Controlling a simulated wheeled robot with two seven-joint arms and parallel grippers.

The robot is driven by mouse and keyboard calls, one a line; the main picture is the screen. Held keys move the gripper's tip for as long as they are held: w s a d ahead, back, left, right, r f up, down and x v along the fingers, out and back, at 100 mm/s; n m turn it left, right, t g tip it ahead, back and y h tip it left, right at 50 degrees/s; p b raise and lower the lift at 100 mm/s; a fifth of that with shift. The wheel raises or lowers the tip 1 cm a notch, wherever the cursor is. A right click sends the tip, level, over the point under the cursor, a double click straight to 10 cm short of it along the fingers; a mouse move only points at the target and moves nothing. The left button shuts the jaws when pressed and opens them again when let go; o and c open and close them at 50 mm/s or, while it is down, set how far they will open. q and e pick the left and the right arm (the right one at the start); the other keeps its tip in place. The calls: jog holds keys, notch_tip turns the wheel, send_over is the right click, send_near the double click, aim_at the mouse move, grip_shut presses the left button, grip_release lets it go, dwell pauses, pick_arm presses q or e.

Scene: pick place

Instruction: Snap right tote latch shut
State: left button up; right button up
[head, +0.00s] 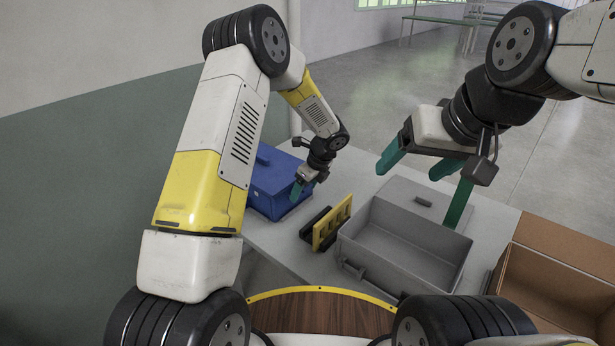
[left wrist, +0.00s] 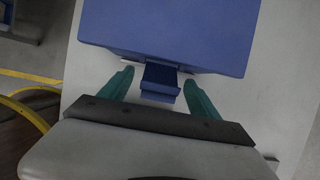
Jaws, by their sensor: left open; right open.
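A blue tote (head: 280,180) stands at the left of the table with its lid down. In the left wrist view the blue tote (left wrist: 170,30) shows a blue latch (left wrist: 160,82) jutting from its near side. My left gripper (left wrist: 160,95) is open, with one finger on each side of the latch and gaps between. It also shows beside the blue tote in the head view (head: 299,188). A grey tote (head: 375,262) stands open and looks empty to the right. My right gripper (head: 424,188) is open and empty above its far side.
A yellow slotted piece with black parts (head: 332,224) stands between the totes. A cardboard box (head: 545,283) is at the right. The light table (head: 272,236) has a bare strip in front of the blue tote.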

pick_arm(q)
jog(key=c, duration=1.4)
jog(key=shift+o, duration=0.2)
jog(key=shift+w+a+r+g+h, duration=0.2)
jog(key=shift+a+g+h, duration=0.25)
jog(key=shift+h, duration=0.25)
jog(key=shift+w+a+r+g+h, duration=0.1)
jog(key=shift+g+h, duration=0.3)
jog(key=shift+h, duration=0.1)
jog(key=shift+w+a+r+g+h, duration=0.1)
jog(key=shift+g+h, duration=0.25)
jog(key=shift+h, duration=0.15)
jog(key=o, duration=1.4)
jog(key=shift+c, duration=0.2)
